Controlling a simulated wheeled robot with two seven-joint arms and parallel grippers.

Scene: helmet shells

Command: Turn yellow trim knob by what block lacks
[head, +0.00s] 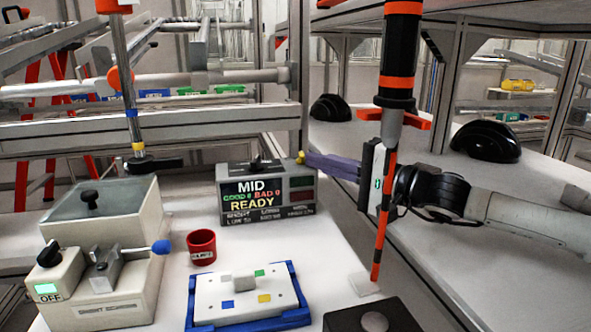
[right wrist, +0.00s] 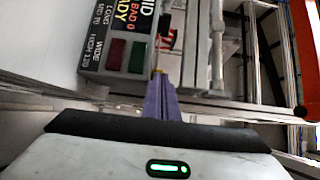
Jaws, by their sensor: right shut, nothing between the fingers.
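The small yellow trim knob (head: 300,157) sits at the right side of the grey display box (head: 232,172). My right gripper (head: 311,161) has slim purple fingers, shut and empty, their tips at the knob. In the right wrist view the fingertips (right wrist: 159,80) end beside the box; whether they touch the knob is unclear. The screen (head: 255,193) reads MID, GOOD 0, BAD 0 and READY, with smaller text below. The white block (head: 210,291) lies in a blue tray (head: 190,322). Its top shows green, blue and yellow squares and a raised grey piece. My left gripper is not in view.
A beige machine (head: 110,250) with a blue-tipped lever and OFF switch is at left. A striped vertical tool (head: 385,215) hangs before my right arm. Black helmet shells (head: 486,141) lie on the right bench.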

